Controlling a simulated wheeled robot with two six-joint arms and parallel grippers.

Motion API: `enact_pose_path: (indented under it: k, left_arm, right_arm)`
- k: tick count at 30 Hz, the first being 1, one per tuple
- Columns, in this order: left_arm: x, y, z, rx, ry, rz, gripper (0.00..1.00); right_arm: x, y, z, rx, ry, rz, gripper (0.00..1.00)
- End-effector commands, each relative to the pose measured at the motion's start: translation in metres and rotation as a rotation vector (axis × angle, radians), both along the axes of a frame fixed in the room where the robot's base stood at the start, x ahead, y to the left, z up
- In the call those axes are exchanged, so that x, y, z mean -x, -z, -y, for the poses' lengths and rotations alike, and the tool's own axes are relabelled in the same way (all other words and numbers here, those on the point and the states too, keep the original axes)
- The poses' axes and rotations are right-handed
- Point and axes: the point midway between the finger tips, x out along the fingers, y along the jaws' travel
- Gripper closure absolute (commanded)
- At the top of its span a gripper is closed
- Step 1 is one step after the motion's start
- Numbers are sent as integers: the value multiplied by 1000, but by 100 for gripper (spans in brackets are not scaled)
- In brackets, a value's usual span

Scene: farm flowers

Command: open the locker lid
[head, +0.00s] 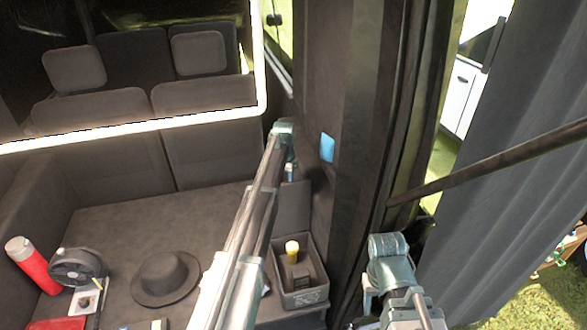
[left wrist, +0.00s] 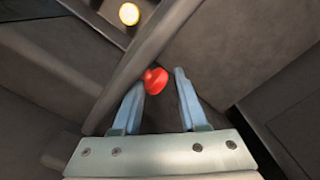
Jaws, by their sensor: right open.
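In the left wrist view, a red knob (left wrist: 155,81) shows just ahead of my left gripper (left wrist: 160,79). The two pale blue fingers stand apart on either side of it. The knob is nearer the left-hand finger, and a gap shows on the right. Whether a finger touches it I cannot tell. In the head view, my left arm reaches up toward the pillar and hides most of its gripper. My right gripper (head: 368,300) is low, right of the pillar, open but partly hidden. I cannot make out the locker lid's outline with certainty.
A grey open box (head: 305,297) holds a yellow-topped item (head: 292,250). A black hat (head: 165,278), a fan (head: 78,266) and a red bottle (head: 33,265) lie left on the cargo floor. A dark pillar (head: 365,130) and a grey curtain (head: 500,200) bound the right.

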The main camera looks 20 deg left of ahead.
Motion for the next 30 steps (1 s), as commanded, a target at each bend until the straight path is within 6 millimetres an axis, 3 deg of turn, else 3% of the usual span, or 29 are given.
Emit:
enact_pose_path:
  k: [1, 5, 17, 30]
  left_arm:
    - [2, -7, -4, -7, -3, -3, 56]
    - [1, -7, -2, -4, -1, -2, 33]
    - [9, -9, 7, -1, 3, -1, 33]
    - [76, -5, 52, -1, 5, 0, 33]
  right_arm:
    - [0, -7, 0, 0, 0, 0, 50]
    - [0, -7, 0, 0, 0, 0, 50]
    - [0, -9, 0, 0, 0, 0, 50]
    - [0, -5, 0, 0, 0, 0, 50]
